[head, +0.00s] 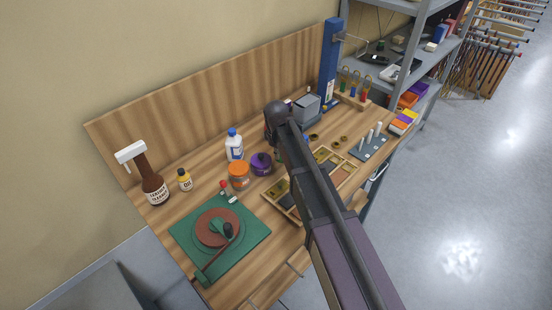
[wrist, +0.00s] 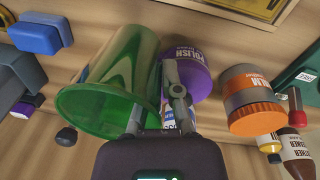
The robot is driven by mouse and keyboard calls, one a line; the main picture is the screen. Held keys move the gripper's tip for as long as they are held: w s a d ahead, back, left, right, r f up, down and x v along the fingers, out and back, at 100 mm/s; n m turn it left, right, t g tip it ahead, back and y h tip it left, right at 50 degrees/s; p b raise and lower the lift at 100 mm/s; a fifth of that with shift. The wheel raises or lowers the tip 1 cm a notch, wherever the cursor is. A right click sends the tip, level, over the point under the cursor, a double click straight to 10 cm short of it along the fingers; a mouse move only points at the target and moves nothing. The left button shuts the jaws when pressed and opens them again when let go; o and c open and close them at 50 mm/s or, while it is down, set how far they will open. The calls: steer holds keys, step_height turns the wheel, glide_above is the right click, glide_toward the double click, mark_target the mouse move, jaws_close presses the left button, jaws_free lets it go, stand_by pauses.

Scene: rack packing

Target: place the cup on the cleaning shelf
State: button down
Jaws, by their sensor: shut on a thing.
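The green see-through cup (wrist: 110,72) is close up in the wrist view, tilted in the picture, with its open rim at the lower left. My gripper (wrist: 156,92) is shut on the cup's wall, with one finger outside the cup and the other showing at the rim. In the head view my arm hides the gripper and nearly all of the cup. A grey metal shelf rack (head: 400,70) stands at the upper right of the head view. No label shows which shelf is the cleaning shelf.
A purple polish jar (wrist: 190,66) is right beside the cup and fingers. An orange jar (head: 238,175), a white bottle (head: 234,146) and brown bottle (head: 154,187) stand on the wooden bench (head: 180,270). A blue post (head: 329,65) stands before the rack; open floor lies right.

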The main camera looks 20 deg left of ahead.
steer(key=shift+w+a, duration=0.2)
steer(key=shift+w+a+f+b, duration=0.2)
steer(key=shift+a+f+b, duration=0.15)
steer(key=shift+f+b, duration=1.5)
steer(key=shift+f, duration=0.15)
steer(key=c, duration=1.1)
jaws_free()
steer(key=shift+r, duration=0.2)
steer(key=r+p, duration=0.8)
steer(key=s+r+p, duration=0.1)
steer(key=r+p, duration=0.3)
